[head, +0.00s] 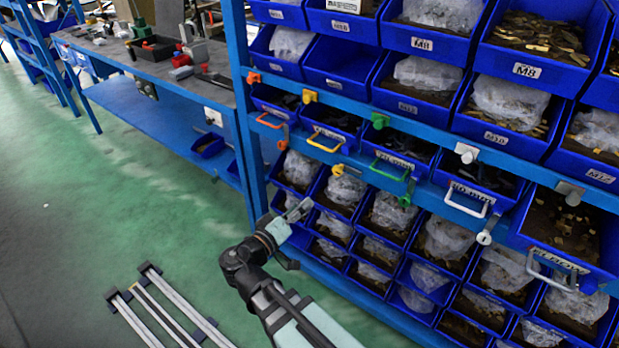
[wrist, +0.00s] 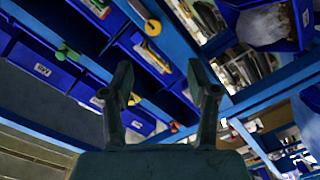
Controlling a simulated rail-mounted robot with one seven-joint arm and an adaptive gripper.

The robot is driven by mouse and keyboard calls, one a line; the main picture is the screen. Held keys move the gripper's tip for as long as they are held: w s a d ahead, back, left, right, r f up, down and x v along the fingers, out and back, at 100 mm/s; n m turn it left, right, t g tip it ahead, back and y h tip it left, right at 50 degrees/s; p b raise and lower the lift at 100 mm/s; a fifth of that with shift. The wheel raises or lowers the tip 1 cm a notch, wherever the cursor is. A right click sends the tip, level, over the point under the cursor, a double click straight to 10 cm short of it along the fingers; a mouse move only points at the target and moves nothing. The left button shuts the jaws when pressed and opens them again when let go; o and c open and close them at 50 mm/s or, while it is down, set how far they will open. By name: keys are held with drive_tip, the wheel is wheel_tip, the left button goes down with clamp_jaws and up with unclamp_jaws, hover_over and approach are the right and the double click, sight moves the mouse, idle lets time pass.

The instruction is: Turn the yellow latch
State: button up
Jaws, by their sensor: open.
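A yellow latch-like piece with a round end (head: 338,170) sits at the lower blue rail, just below the yellow drawer handle (head: 323,146). A second yellow piece (head: 310,97) is on the rail above that handle. In the wrist view a yellow round-ended piece (wrist: 153,27) shows at the top, beyond the fingers; I cannot tell for sure which of the two it is. My gripper (head: 303,209) is in front of the rack, lower and left of the yellow pieces, apart from them. In the wrist view its two fingers (wrist: 161,82) are open with nothing between them.
Orange (head: 268,121), green (head: 390,167) and white (head: 465,207) handles line the same drawer row. Blue bins (head: 340,83) fill the rack above and below. A workbench (head: 150,66) stands at the left. Rails (head: 165,310) lie on the otherwise open green floor.

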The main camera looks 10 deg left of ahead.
drive_tip(key=r, duration=0.1)
drive_tip(key=m+p, duration=0.1)
drive_tip(key=p, duration=0.2)
approach(336, 172)
drive_tip(key=x, duration=1)
drive_tip(key=shift+w, duration=0.25)
clamp_jaws()
